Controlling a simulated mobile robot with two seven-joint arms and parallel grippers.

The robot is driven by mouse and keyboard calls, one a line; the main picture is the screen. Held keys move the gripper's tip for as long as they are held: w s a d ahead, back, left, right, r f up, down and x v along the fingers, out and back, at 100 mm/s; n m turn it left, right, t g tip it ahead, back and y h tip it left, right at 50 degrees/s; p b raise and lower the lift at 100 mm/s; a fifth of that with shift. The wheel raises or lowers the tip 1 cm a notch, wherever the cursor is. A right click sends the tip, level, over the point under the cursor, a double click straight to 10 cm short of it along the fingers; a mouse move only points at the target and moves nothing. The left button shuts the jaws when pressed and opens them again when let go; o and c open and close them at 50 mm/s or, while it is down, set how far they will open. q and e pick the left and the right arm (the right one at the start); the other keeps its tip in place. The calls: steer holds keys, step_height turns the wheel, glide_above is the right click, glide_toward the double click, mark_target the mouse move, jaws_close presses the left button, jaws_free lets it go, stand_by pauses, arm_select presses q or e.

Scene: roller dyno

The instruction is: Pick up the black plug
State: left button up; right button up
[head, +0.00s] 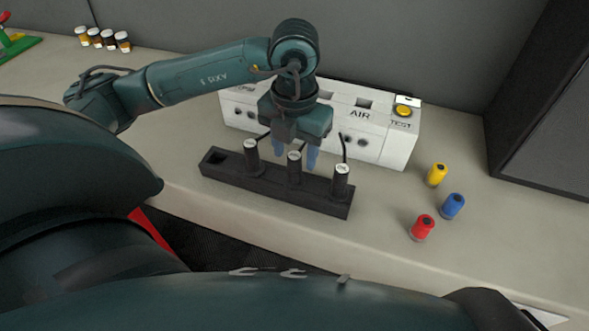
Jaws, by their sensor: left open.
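Several black plugs with pale tops stand upright in a long black rack (225,173) on the bench: a left one (252,160), a middle one (295,171) and a right one (341,184). Thin black cables rise behind them. Which one is the task's plug, I cannot tell. My left gripper (296,153) points down with its blue fingers apart and empty. In the picture the middle plug shows between the fingers; the fingers look just behind it, and no contact is visible. My right gripper is not in view.
Behind the rack stands a white box (399,150) with dark holes, an AIR label and a yellow TEST button (403,111). Yellow (437,175), blue (453,206) and red (423,228) cylinders stand at right. Small jars (108,40) are far left. A dark cabinet (545,130) borders the right.

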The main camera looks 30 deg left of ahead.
mark_target(295, 166)
arm_select(q)
step_height(295, 166, down, 4)
steer(key=shift+f+p, duration=0.15)
steer(key=shift+p, duration=0.2)
steer(key=shift+c, duration=0.3)
jaws_close()
